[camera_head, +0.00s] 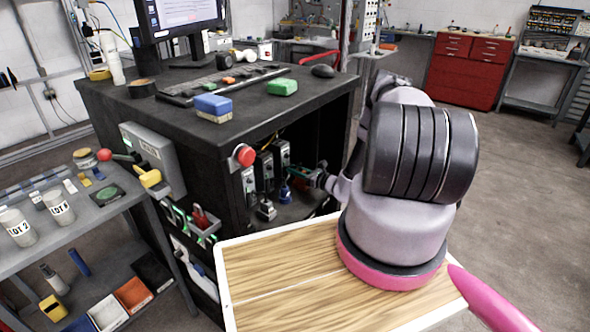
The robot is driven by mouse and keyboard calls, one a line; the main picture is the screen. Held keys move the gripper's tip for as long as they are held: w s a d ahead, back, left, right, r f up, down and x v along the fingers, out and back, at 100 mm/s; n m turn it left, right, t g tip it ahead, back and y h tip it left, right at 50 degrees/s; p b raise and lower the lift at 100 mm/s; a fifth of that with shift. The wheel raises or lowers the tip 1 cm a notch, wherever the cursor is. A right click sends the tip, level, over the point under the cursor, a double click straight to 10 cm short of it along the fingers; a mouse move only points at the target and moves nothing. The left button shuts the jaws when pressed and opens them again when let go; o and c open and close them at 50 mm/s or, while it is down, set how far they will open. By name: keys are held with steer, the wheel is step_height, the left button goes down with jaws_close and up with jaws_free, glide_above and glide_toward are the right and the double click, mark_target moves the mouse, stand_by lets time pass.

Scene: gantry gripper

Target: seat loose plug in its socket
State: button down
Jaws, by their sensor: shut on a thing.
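My gripper (304,175) reaches from the right into the open bay of the black cabinet (225,166). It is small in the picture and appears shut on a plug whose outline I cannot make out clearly. A small blue part (285,191) shows just below and left of the fingertips. A grey connector-like part (266,211) sits lower in the bay. Upright grey modules (265,170) stand in a row at the bay's left side. I cannot tell which opening is the socket, and the inside of the bay is dark.
A red button (244,155) sticks out at the bay's left edge. A grey box with a yellow-handled part (150,178) is on the cabinet's left side. A shelf unit (85,205) stands at left.

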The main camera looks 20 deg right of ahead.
steer(key=shift+f, duration=0.85)
steer(key=c, duration=0.7)
jaws_free()
steer(key=shift+o, duration=0.2)
steer(key=shift+d, duration=0.1)
steer(key=v, duration=1)
steer(key=shift+s+d+f, duration=0.1)
steer(key=shift+s+d, duration=0.1)
steer(key=shift+s, duration=0.1)
